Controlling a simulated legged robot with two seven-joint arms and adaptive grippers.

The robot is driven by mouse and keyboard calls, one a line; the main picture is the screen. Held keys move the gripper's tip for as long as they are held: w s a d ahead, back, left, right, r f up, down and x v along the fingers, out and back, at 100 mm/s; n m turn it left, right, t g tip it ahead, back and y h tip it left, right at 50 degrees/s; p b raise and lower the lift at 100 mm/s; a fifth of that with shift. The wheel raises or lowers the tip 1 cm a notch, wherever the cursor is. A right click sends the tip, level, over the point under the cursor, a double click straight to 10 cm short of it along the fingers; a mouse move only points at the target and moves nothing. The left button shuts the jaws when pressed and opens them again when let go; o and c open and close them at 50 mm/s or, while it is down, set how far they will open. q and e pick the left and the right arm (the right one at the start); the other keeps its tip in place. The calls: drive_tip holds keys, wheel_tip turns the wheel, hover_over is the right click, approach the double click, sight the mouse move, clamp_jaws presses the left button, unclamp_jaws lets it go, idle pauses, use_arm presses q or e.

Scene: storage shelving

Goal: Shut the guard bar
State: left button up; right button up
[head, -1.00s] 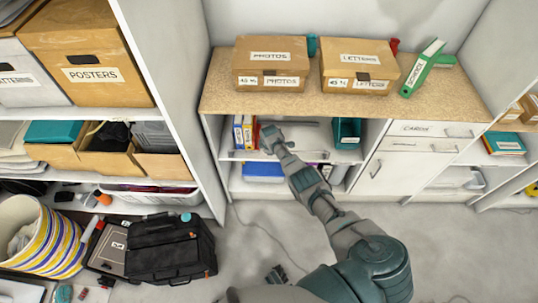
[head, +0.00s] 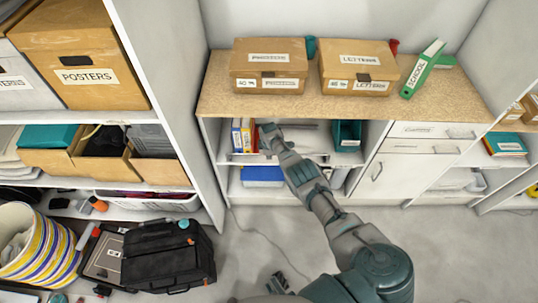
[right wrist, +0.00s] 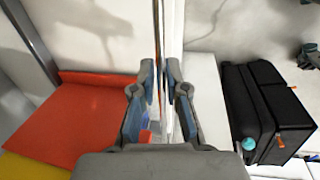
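The guard bar (head: 240,158) is a thin pale rail across the front of the open shelf under the wooden counter. My right gripper (head: 266,128) is at this shelf, close to the bar and beside the upright books. In the right wrist view my right gripper (right wrist: 160,72) has its two fingers apart, with a gap between them. A thin pale edge runs through that gap; I cannot tell whether it is the bar or whether a finger touches it. The forearm hides part of the bar. My left gripper (head: 279,283) shows small at the bottom, its opening unclear.
Books (head: 243,136) and a teal bin (head: 347,134) stand on the shelf. Two cardboard boxes (head: 268,66) and (head: 359,68) sit on the counter (head: 222,98). A black case (head: 168,256) lies on the floor at left. The floor below the cabinet is mostly clear.

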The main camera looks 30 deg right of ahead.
drive_tip(key=shift+o, duration=0.9)
drive_tip(key=shift+w+f, duration=0.1)
drive_tip(key=shift+d, duration=0.1)
